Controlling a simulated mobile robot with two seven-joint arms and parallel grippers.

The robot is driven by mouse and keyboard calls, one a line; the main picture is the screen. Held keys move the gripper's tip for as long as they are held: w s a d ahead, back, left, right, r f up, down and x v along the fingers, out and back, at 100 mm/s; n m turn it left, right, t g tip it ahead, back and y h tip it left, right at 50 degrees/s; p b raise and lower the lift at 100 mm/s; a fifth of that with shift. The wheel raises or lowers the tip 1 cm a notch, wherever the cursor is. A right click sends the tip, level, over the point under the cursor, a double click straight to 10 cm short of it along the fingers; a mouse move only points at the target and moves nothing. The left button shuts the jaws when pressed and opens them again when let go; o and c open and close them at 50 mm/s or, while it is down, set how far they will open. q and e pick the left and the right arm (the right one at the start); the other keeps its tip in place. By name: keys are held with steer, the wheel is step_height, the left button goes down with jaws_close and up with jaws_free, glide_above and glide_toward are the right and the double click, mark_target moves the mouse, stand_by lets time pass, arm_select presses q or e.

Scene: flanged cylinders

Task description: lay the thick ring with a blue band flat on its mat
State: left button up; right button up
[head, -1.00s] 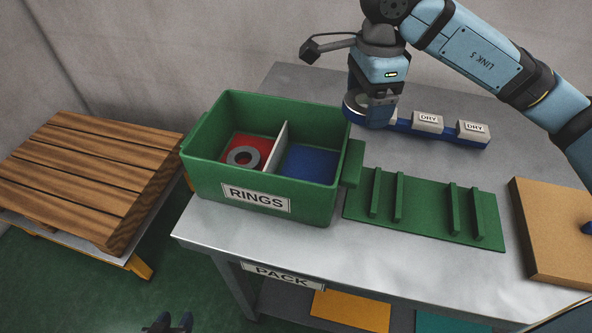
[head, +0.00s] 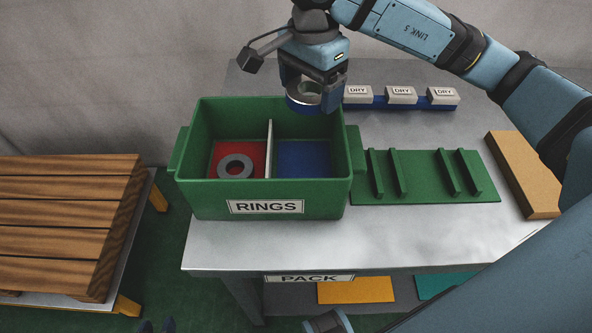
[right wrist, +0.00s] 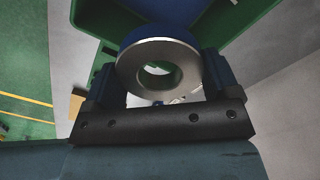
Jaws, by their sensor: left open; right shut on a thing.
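The thick ring with a blue band (head: 303,103) is held in my right gripper (head: 315,84) above the back of the right compartment. In the right wrist view the ring (right wrist: 134,66) shows its grey face and open hole between the jaws, with blue around its side. A bare blue mat (head: 305,160) lies on the floor of the right compartment of the green RINGS bin (head: 220,198). The ring appears clear of the mat and the bin rim. The tips of my left gripper (head: 158,326) show at the bottom edge, open and empty.
A grey ring (head: 222,167) lies flat on the red mat (head: 256,152) in the left compartment. A pale divider (head: 269,150) separates the compartments. A green slotted rack (head: 425,178), a row of DRY blocks (head: 401,94) and a tan board (head: 522,170) are right of the bin.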

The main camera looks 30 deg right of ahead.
steer(key=b, duration=0.1)
glide_toward(305, 173)
step_height(305, 173, down, 7)
stand_by(0.7)
steer(key=shift+f, duration=0.1)
steer(key=shift+f+b, duration=0.15)
steer(key=shift+b, duration=0.15)
steer(key=o, duration=1.3)
